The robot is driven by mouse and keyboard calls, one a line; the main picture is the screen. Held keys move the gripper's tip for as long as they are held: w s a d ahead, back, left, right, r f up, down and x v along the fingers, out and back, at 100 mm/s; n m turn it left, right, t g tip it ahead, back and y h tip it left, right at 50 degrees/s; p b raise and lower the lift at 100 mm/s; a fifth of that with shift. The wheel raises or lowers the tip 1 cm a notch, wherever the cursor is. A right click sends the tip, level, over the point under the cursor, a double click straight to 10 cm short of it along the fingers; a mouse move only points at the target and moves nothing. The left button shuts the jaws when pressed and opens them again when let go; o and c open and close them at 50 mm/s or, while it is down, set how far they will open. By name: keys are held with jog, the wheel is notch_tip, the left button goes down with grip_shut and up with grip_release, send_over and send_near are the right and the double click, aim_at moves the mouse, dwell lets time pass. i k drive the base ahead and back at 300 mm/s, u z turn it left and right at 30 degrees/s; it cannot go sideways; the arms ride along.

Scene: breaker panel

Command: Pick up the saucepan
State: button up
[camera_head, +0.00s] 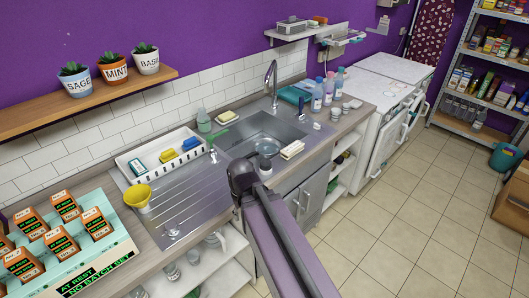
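A small round grey vessel (268,147) stands at the front edge of the sink. It may be the saucepan, but it is too small to tell for sure. A short dark piece below it could be its handle or part of my arm. My arm reaches up from the bottom of the picture to a dark joint in front of the counter edge, just left of and below the vessel. My gripper's fingers cannot be made out, and I see nothing held.
The steel sink (268,128) has a tall tap (271,75). Bottles (317,95) stand right of the sink. Orange-labelled boxes (62,245) fill the left front. The tiled floor (410,220) is clear.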

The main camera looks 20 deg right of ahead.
aim_at(268, 148)
jog(key=i, duration=0.9)
jog(key=u, duration=0.05)
